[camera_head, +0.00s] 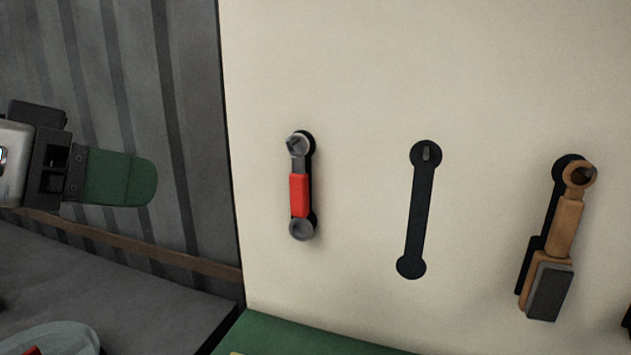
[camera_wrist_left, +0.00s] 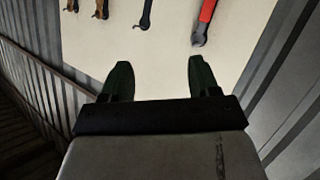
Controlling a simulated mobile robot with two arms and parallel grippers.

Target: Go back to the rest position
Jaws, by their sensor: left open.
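My left gripper (camera_head: 150,180) comes in from the left edge of the head view, in front of the grey corrugated wall. In the left wrist view its two green fingers (camera_wrist_left: 158,72) stand apart with nothing between them. A wrench with a red grip (camera_head: 299,195) hangs on the cream board, to the right of my left gripper and apart from it. It also shows in the left wrist view, at the top right (camera_wrist_left: 204,22). My right gripper is not in view.
The cream board (camera_head: 360,70) has an empty dark wrench outline with a peg (camera_head: 418,210). A brown tool with a grey block (camera_head: 560,240) hangs at the right. A green surface (camera_head: 300,338) lies below. A grey table (camera_head: 110,290) with a round pale dish (camera_head: 60,335) is at lower left.

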